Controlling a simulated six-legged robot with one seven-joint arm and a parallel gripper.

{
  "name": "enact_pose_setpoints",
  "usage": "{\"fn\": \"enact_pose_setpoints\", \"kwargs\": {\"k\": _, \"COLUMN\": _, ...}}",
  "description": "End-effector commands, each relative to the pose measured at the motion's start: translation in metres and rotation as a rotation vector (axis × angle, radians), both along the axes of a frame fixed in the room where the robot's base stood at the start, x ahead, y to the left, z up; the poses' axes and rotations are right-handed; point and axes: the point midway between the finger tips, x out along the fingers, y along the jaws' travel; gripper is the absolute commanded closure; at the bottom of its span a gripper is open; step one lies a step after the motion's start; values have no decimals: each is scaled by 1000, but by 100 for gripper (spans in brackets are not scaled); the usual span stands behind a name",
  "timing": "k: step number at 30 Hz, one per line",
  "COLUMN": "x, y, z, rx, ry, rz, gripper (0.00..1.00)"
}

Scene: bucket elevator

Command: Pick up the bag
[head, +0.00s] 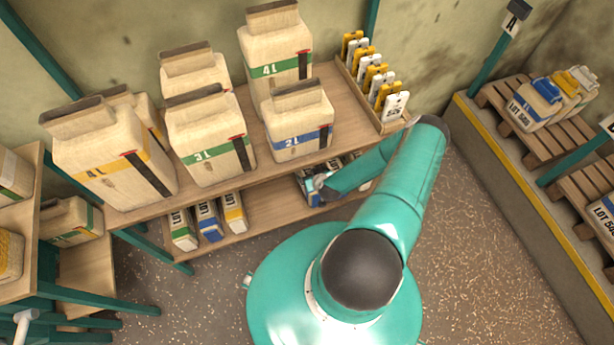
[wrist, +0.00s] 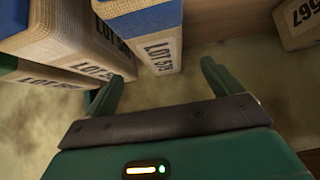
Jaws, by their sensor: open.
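The task's bag is not singled out; several bags are in view. In the wrist view my gripper (wrist: 162,72) is open, with its two fingers apart. A tan bag with a blue band and a LOT label (wrist: 158,52) lies just beyond the fingertips, between them in the picture; I cannot tell whether they touch. A second LOT-labelled bag (wrist: 85,68) is at its left. In the head view my gripper (head: 318,183) is at the lower shelf, beside small bags partly hidden by my arm.
Large paper bags, one marked 4L (head: 115,165), stand on the upper shelf (head: 225,187). A rack of yellow and white tags (head: 380,80) stands at its right end. Small bags (head: 207,222) sit at the lower shelf's left. Pallets with LOT bags (head: 537,103) are at right.

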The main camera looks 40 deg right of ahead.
Motion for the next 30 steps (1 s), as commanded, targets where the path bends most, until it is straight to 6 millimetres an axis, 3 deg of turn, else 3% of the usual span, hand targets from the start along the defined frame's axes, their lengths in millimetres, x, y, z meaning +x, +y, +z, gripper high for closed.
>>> {"fn": "enact_pose_setpoints", "kwargs": {"k": 16, "x": 42, "y": -10, "z": -40, "rx": 1, "ry": 1, "rz": -4, "gripper": 9}}
{"fn": "enact_pose_setpoints", "kwargs": {"k": 25, "x": 46, "y": -11, "z": -44, "rx": -1, "ry": 0, "rz": -1, "gripper": 9}}
{"fn": "enact_pose_setpoints", "kwargs": {"k": 26, "x": 46, "y": -11, "z": -44, "rx": -1, "ry": 0, "rz": -1, "gripper": 11}}
{"fn": "enact_pose_setpoints", "kwargs": {"k": 30, "x": 46, "y": -11, "z": -44, "rx": -1, "ry": 0, "rz": -1, "gripper": 39}}
